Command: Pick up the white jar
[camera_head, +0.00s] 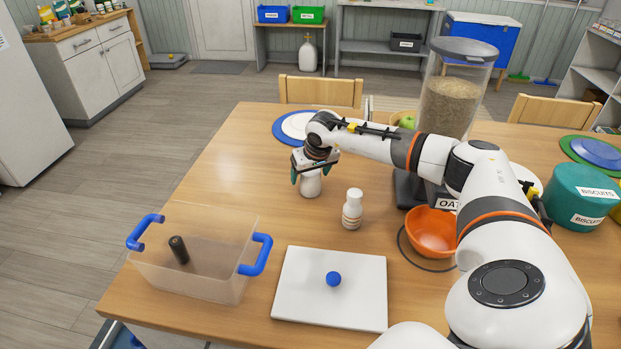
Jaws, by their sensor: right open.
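A small white jar (311,187) stands upright on the wooden table, below and between the fingers of my right gripper (311,172). The right gripper points down with its green-tipped fingers apart, one on each side of the jar's upper part. The jar's top is hidden by the gripper, and I cannot tell whether the fingers touch it. A second white container, a bottle with a banded label (352,211), stands upright to the right and nearer. My left gripper is not in view.
A clear bin (200,281) with blue handles holds a dark cylinder (179,249). A white board (315,301) bears a blue ball (333,279). An orange bowl (429,235), grain dispenser (449,100) and teal biscuit tin (575,193) stand right.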

